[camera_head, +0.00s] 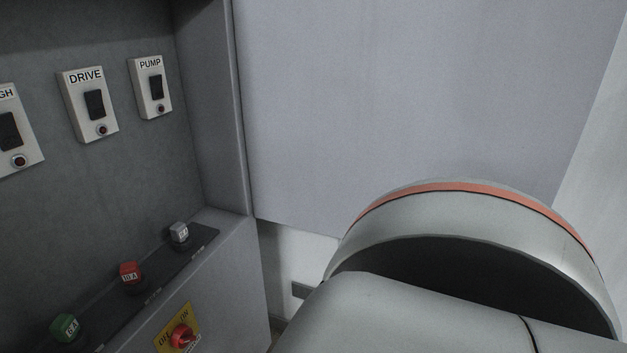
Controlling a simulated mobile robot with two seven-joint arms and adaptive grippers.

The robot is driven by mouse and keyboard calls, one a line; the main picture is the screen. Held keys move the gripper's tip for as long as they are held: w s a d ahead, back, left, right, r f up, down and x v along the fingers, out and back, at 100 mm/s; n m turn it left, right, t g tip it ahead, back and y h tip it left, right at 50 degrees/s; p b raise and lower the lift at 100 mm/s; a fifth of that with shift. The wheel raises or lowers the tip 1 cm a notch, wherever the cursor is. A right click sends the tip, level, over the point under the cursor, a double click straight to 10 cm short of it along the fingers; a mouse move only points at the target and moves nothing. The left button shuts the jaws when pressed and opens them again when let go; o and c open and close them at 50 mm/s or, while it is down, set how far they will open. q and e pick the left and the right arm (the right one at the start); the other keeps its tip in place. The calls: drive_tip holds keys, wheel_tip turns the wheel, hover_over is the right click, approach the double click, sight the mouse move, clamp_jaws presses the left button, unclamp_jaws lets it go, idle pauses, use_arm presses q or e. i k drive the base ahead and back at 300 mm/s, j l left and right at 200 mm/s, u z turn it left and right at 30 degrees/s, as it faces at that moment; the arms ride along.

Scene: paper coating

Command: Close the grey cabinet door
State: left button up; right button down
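The grey cabinet (225,255) stands at the left, with its front open to the switches inside. Its grey door (420,110) is the large flat panel that fills the upper middle and right, swung open from the cabinet's right edge. My arm covers the lower right of the view, in front of the door's lower part. Whether it touches the door cannot be told. Neither gripper shows.
Inside the cabinet are the DRIVE switch (88,104), the PUMP switch (151,87) and another switch (12,130) cut off at the left. Green (65,327), red (130,272) and grey (180,233) fuses stand on a ledge. A red rotary switch (182,335) sits below.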

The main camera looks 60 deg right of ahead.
sight(346, 104)
drive_tip(key=k+l+z, duration=0.1)
drive_tip(key=z, duration=2.2)
drive_tip(key=i+l, duration=0.05)
